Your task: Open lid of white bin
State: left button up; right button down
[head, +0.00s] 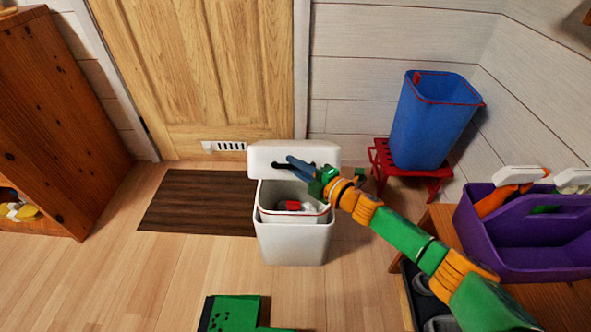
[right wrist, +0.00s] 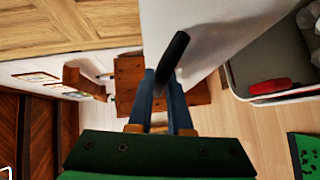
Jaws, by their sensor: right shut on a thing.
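The white bin (head: 292,243) stands on the wooden floor in the middle of the head view. Its lid (head: 262,152) is raised at the back, and the opening is uncovered. A red item (head: 290,206) lies inside; it also shows in the right wrist view (right wrist: 271,87). My right gripper (head: 291,163) reaches in from the right to the lid's black handle (head: 279,165). In the right wrist view its blue fingers (right wrist: 162,85) are shut on the black handle (right wrist: 173,60), beside the white lid (right wrist: 212,32). My left gripper is not in view.
A wooden door (head: 205,75) and dark mat (head: 195,203) are behind and left. A blue bin (head: 430,120) stands on a red stool (head: 405,176) at right. A purple caddy (head: 530,255) is nearer, right. A wooden cabinet (head: 45,130) stands far left.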

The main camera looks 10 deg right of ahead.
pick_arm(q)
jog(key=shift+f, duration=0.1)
pick_arm(e)
jog(key=shift+w+r, duration=0.1)
jog(key=c, duration=0.8)
grip_release()
jog(key=shift+c, duration=0.2)
